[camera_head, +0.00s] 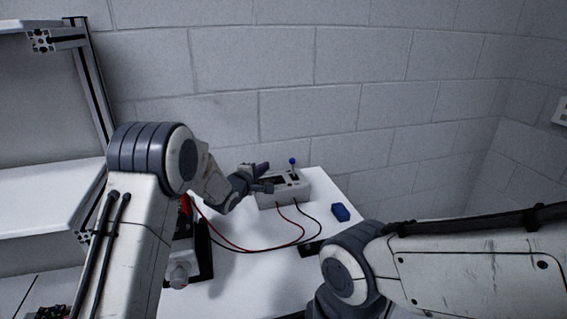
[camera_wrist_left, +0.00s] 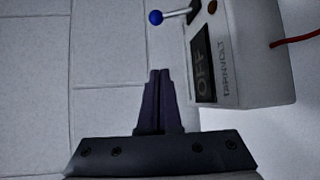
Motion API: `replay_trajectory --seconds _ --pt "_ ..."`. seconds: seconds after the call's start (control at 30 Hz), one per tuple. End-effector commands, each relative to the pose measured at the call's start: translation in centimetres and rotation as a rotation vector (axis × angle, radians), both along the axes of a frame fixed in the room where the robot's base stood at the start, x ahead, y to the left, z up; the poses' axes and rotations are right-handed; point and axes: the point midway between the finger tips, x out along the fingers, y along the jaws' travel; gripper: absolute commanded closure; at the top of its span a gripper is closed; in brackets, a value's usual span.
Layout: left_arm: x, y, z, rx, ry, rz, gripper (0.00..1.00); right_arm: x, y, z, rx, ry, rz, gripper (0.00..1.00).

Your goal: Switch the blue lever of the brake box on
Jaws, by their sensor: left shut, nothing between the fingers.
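The brake box (camera_head: 290,192) is a light grey box on the white table, with a lever topped by a blue ball (camera_head: 292,161) standing up from it. In the left wrist view the box (camera_wrist_left: 255,60) shows a dark display reading "OFF", and the blue lever knob (camera_wrist_left: 155,17) sticks out to the left on a pale rod. My left gripper (camera_head: 264,167) is beside the box, left of the lever. Its dark fingers (camera_wrist_left: 158,73) are shut and empty, with a gap between the tips and the lever. My right arm comes in from the right; its gripper is not visible.
A small blue block (camera_head: 340,212) lies right of the box. A red cable and a black cable (camera_head: 303,222) run from the box across the table (camera_head: 262,275). A block wall (camera_head: 350,120) stands behind. A shelf rack (camera_head: 90,90) stands at left.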

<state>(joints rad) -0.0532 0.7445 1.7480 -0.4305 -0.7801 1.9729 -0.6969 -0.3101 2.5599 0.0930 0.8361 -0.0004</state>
Motion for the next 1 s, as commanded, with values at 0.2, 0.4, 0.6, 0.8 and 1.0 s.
replay_trajectory --seconds 0.2,0.4,0.6,0.8,1.0 --pt "3.6 -1.4 -0.7 0.000 0.001 -0.001 1.00 0.0 0.0 0.9 0.000 0.000 0.000 0.47" --pt "6.3 -2.4 -1.2 0.000 0.001 -0.001 1.00 0.0 0.0 1.4 0.000 0.000 0.000 0.47" --pt "6.7 -4.0 -1.0 -0.001 0.002 -0.003 1.00 0.0 0.0 2.0 0.000 0.000 0.000 0.47" --pt "5.4 -5.5 -0.8 0.000 0.002 -0.002 1.00 0.0 0.0 2.5 0.000 0.000 0.000 0.47" --pt "5.0 -6.0 -0.7 0.000 0.001 -0.001 1.00 0.0 0.0 2.6 0.000 0.000 0.000 0.47"
